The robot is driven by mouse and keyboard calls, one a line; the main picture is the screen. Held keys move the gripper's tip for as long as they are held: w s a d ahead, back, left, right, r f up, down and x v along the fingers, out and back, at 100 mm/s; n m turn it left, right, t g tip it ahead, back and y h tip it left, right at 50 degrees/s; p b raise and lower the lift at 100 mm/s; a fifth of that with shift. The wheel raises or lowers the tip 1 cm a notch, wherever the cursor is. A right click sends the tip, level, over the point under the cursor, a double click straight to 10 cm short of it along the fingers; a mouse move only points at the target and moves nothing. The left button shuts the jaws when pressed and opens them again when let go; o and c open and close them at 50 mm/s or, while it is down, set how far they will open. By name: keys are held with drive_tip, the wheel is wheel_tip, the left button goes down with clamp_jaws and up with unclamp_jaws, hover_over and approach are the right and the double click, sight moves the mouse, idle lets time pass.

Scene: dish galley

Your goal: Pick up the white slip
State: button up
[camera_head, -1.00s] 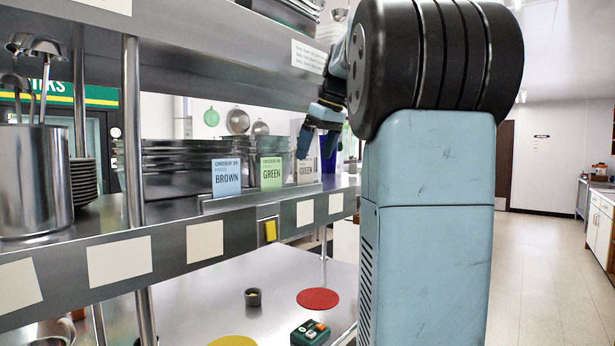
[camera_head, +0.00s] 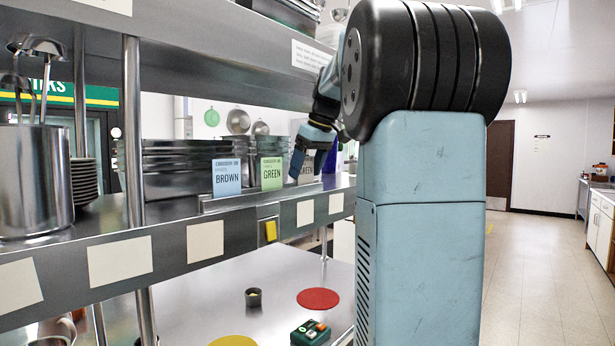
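The white slip (camera_head: 307,173) stands upright in the metal rail (camera_head: 250,196) on the shelf, at the right end of a row of three slips. Its dark lettering shows in part; my gripper hides some of its upper part and left edge. My gripper (camera_head: 309,164) points down at the white slip, with its two dark fingers apart, one at the slip's left edge and one near its right. I cannot tell whether either finger touches it.
Dark stacked trays (camera_head: 180,160) are behind. An upper shelf (camera_head: 220,45) hangs above. The lower counter holds a red disc (camera_head: 318,299) and a small cup (camera_head: 253,297).

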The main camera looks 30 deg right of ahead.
drive_tip(key=c, duration=1)
drive_tip(key=r, duration=0.4)
drive_tip(key=shift+s+a, duration=0.15)
drive_tip(key=shift+s, duration=0.15)
drive_tip(key=s+a+r, duration=0.2)
drive_tip(key=s+r, duration=0.1)
drive_tip(key=s+a+r, duration=0.2)
drive_tip(key=s+r, duration=0.1)
drive_tip(key=s, duration=0.1)
drive_tip(key=s+a+r, duration=0.2)
drive_tip(key=s+r, duration=0.1)
drive_tip(key=s, duration=0.1)
drive_tip(key=shift+s+a, duration=0.2)
drive_tip(key=shift+a, duration=0.2)
